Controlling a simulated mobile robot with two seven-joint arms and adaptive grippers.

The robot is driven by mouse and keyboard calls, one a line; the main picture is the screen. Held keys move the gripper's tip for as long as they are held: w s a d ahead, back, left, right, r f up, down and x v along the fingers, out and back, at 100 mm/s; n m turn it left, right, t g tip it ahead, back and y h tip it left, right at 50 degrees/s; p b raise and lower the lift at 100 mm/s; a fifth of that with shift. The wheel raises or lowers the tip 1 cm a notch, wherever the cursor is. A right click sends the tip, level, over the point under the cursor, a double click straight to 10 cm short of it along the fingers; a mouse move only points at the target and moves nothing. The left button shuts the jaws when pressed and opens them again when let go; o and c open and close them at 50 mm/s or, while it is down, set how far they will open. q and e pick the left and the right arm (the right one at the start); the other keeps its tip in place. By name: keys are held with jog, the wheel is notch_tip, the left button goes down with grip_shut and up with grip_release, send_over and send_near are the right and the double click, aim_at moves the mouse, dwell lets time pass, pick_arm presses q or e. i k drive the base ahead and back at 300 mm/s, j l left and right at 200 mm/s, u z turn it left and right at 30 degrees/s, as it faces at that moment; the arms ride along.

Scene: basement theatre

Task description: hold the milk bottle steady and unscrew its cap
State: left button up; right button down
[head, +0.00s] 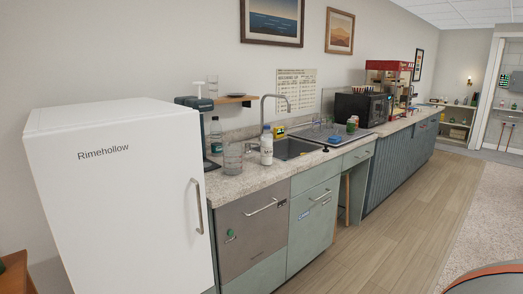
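The milk bottle (266,148) is a white bottle with a dark cap (266,128). It stands upright on the speckled counter, at the front left of the sink. The cap is on the bottle. Neither gripper shows in the head view, and nothing is touching the bottle.
The sink (292,149) and tap (264,108) are close on the right. A white fridge (120,190) blocks the left. The wooden floor (375,245) ahead is clear.

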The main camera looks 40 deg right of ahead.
aim_at(266, 138)
jog(key=i+l, duration=0.15)
jog(key=l, duration=0.25)
jog(key=i+l, duration=0.1)
jog(key=l, duration=0.35)
jog(key=i+l, duration=0.15)
jog(key=l, duration=0.25)
jog(key=i+l+u, duration=0.1)
jog(key=l, duration=0.3)
jog(key=i+l, duration=0.15)
jog(key=l, duration=0.3)
jog(key=i+l, duration=0.15)
jog(key=l, duration=0.25)
jog(key=i+l, duration=0.1)
jog(key=l, duration=0.35)
jog(key=i+l+u, duration=0.1)
jog(key=l, duration=0.3)
